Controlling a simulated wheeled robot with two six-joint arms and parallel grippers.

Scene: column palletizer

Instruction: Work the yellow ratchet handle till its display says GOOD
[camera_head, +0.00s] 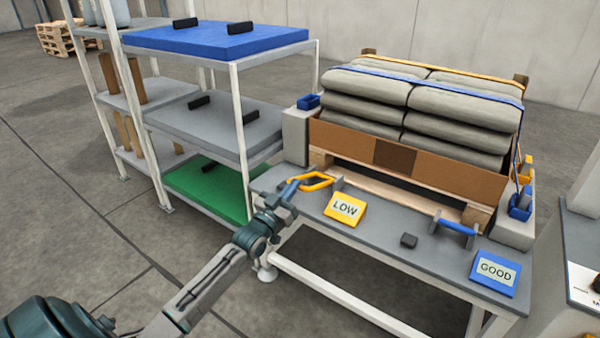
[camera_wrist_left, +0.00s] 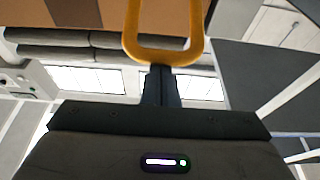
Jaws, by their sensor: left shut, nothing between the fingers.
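The yellow ratchet handle (camera_head: 318,181) is a loop at the left end of the grey bench. The yellow display (camera_head: 345,209) beside it reads LOW. My left gripper (camera_head: 289,189) is shut and empty at the near left side of the handle. In the left wrist view the yellow handle (camera_wrist_left: 163,56) crosses just at the tips of the shut fingers (camera_wrist_left: 161,78). I cannot tell whether the fingers touch it. My right gripper is in neither view.
A blue handle (camera_head: 456,227) and a blue display (camera_head: 495,270) reading GOOD are at the bench's right. Strapped grey sacks (camera_head: 450,125) stand behind. A shelf rack (camera_head: 240,130) stands left of the bench.

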